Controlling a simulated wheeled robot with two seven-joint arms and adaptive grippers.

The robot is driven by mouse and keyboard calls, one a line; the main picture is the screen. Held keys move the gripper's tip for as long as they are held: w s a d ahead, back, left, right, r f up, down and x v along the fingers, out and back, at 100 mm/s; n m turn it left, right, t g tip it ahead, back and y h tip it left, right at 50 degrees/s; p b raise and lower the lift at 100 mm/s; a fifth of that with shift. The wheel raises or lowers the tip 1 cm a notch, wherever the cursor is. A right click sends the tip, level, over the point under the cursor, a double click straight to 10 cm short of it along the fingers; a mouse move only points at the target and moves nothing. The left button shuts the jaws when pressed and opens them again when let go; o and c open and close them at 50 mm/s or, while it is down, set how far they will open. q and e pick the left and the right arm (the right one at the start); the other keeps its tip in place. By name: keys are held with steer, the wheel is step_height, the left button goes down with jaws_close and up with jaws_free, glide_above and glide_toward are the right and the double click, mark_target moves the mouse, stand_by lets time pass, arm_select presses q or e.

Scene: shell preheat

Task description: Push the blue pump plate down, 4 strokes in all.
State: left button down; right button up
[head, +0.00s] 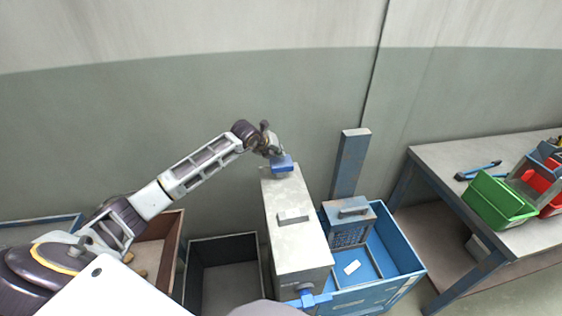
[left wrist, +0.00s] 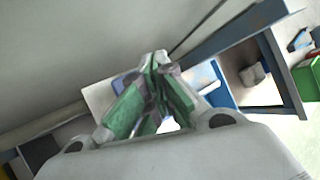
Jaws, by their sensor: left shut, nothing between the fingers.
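The blue pump plate (head: 282,164) is at the far end of the top of a tall pale grey cabinet (head: 297,235). My left gripper (head: 272,152) is over the plate, with its fingers pointing down at it. In the left wrist view the green-padded fingers (left wrist: 155,90) are closed together and empty. Part of the blue plate (left wrist: 122,82) shows behind them. I cannot tell whether the fingertips touch the plate. My right gripper is not in view.
A blue crate (head: 405,272) with a grey-blue box (head: 349,222) stands right of the cabinet, with a blue post (head: 349,165) behind. A dark open bin (head: 224,240) stands left. A workbench (head: 440,160) at right bears a green bin (head: 497,202).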

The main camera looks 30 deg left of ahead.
mark_target(279, 160)
arm_select(q)
steer(key=shift+r+p, duration=1.1)
steer(key=shift+r, duration=1.45)
stand_by(0.7)
